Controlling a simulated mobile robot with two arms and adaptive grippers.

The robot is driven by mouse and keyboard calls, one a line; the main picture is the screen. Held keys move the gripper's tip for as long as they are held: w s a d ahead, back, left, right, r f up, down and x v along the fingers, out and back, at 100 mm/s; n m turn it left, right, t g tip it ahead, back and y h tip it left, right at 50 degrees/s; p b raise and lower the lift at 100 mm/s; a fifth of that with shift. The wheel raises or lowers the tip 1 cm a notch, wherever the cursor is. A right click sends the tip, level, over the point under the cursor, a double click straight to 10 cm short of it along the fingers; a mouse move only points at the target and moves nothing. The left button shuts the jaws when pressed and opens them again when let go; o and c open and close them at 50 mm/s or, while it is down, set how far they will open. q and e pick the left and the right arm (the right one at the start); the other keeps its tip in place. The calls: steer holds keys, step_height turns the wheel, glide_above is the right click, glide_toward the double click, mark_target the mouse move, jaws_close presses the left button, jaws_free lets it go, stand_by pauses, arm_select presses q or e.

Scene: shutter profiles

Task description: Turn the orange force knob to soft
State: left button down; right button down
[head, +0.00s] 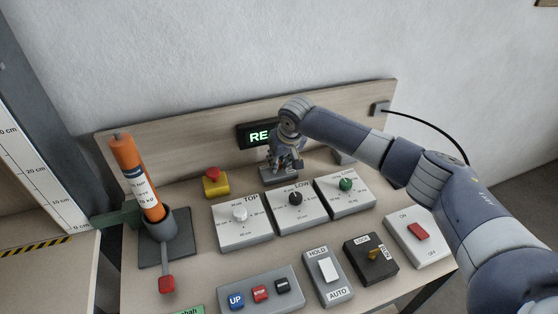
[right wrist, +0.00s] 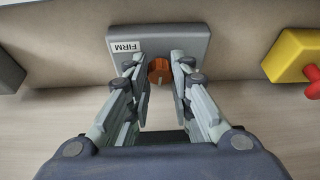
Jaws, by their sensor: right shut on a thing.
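The orange force knob (right wrist: 159,71) shows between my right gripper's two fingers in the right wrist view. It sits on a grey box (right wrist: 190,40) with a FIRM label (right wrist: 125,47) at its left. No soft label shows. My right gripper (right wrist: 159,78) is shut on the knob, one finger on each side. In the head view the gripper (head: 285,165) reaches down onto the grey box (head: 279,181) below the lit display, and hides the knob. My left gripper is in neither view.
Near the gripper are a lit display (head: 258,136), a yellow box with a red button (head: 215,184), and three dial boxes, the middle one marked LOW (head: 297,212). In front stand switch boxes, including HOLD/AUTO (head: 327,278). An orange cylinder (head: 138,177) stands at the left.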

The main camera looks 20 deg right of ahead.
steer(key=shift+n+y+p, duration=0.3)
steer(key=shift+n+p, duration=0.15)
steer(key=shift+n, duration=0.25)
steer(key=c, duration=1.4)
jaws_free()
steer(key=v, duration=1.2)
steer(key=shift+r, duration=0.1)
